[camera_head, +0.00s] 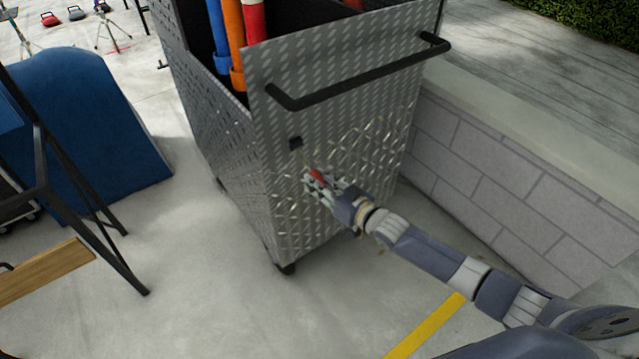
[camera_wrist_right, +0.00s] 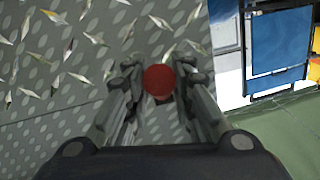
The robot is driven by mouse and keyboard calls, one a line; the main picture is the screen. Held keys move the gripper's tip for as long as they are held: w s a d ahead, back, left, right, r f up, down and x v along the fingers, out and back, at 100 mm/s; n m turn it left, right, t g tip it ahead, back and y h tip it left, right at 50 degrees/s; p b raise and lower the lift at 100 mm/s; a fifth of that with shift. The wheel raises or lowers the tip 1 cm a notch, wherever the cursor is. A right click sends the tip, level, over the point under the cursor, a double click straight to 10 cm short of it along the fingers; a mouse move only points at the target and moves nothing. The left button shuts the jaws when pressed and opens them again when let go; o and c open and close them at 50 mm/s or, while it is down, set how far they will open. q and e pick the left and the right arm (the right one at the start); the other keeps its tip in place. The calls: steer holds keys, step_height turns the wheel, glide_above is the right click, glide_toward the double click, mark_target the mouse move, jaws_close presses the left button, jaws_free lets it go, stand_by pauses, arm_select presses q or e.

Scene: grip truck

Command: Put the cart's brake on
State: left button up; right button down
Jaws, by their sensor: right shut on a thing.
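The cart (camera_head: 340,125) is a tall metal box of diamond-patterned plate with a black push handle (camera_head: 365,77) on its near side. A small black bracket (camera_head: 295,143) sits on that side below the handle, with a thin rod running down from it. The rod ends in a red knob (camera_head: 317,175), the brake lever's grip. My right gripper (camera_head: 318,184) is shut on the red knob, close to the cart's plate. In the right wrist view the round red knob (camera_wrist_right: 158,81) sits between the two fingers. My left gripper is not in view.
Blue, orange and red tubes (camera_head: 233,40) stand in the cart. A low block wall (camera_head: 500,175) runs close on the cart's right. A blue curved object (camera_head: 90,125) and a black-legged frame (camera_head: 90,200) stand on the left. Concrete floor between is clear.

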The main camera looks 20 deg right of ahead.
steer(key=c, duration=1.4)
jaws_free()
steer(key=shift+w+r, duration=0.15)
steer(key=shift+w, duration=0.05)
steer(key=shift+o, duration=0.2)
steer(key=shift+s, duration=0.1)
steer(key=shift+s+d, duration=0.2)
steer(key=shift+s, duration=0.25)
steer(key=v, duration=1)
steer(key=shift+s+d, duration=0.2)
steer(key=shift+s, duration=0.15)
